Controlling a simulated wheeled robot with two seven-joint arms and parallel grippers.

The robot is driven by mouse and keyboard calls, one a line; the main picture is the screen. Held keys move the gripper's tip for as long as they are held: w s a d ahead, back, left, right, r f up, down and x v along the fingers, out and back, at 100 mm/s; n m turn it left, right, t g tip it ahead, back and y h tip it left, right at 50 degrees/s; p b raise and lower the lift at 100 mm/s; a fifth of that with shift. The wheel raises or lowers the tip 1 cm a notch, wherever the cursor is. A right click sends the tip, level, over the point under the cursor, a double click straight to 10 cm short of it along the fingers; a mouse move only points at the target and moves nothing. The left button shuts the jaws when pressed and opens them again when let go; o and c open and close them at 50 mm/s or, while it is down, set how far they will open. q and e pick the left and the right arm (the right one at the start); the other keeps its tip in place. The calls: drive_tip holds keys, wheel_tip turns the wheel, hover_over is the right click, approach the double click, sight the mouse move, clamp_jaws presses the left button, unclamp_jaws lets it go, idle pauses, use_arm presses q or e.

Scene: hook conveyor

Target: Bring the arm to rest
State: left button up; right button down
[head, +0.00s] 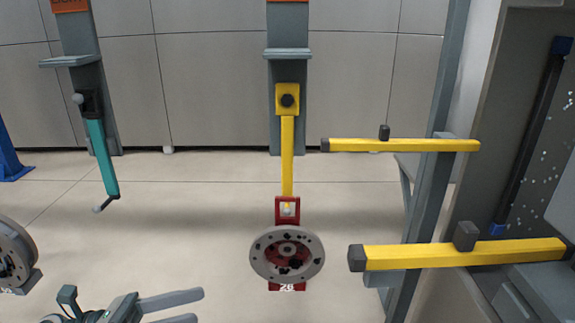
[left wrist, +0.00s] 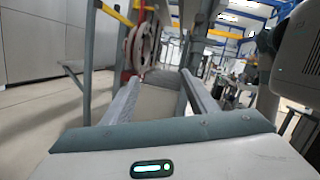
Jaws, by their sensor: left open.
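My left gripper (head: 185,307) is at the bottom of the head view, left of centre. Its two grey fingers point right, are apart and hold nothing. In the left wrist view the open fingers (left wrist: 158,92) reach forward with floor between them. A round grey flange with a red centre (head: 287,255) hangs from the yellow hook arm (head: 287,155) in the middle, to the right of the gripper and apart from it. It also shows ahead of the fingers in the left wrist view (left wrist: 141,45). My right gripper is in neither view.
A teal hook arm (head: 103,158) hangs empty at the left. Another grey disc (head: 14,255) is cut off at the left edge. Two yellow bars with dark ends (head: 400,145) (head: 460,254) jut in from the right beside a grey post (head: 437,130). The floor between the hooks is clear.

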use_arm(q)
drive_tip(key=w+a+f+n+t+y, duration=0.3)
drive_tip(key=w+f+n+t+y, duration=0.15)
drive_tip(key=f+n, duration=0.35)
drive_tip(key=w+a+f+n+t+y, duration=0.25)
drive_tip(key=f+n+t, duration=0.3)
drive_tip(key=n, duration=0.35)
drive_tip(key=w+a+f+n+t+y, duration=0.3)
drive_tip(key=w+f+n+t+y, duration=0.15)
drive_tip(key=f+n, duration=0.4)
drive_tip(key=s+f+n+g+y, duration=0.25)
drive_tip(key=f+n, duration=0.25)
drive_tip(key=f, duration=0.5)
drive_tip(key=s+f+n+g+y, duration=0.1)
drive_tip(key=s+f+n+y, duration=0.15)
drive_tip(key=f+n, duration=0.55)
drive_tip(key=s+d+f+n+g+y, duration=0.1)
drive_tip(key=s+d+f+n+g, duration=0.2)
drive_tip(key=s+f, duration=0.9)
drive_tip(key=s+d+f+n+g+y, duration=0.1)
drive_tip(key=s+d+f+n+g, duration=0.3)
drive_tip(key=s+f, duration=0.8)
wheel_tip(320, 180, down, 2)
drive_tip(key=shift+s+d+f+g, duration=0.15)
drive_tip(key=shift+s+d+g, duration=0.15)
drive_tip(key=shift+g, duration=0.9)
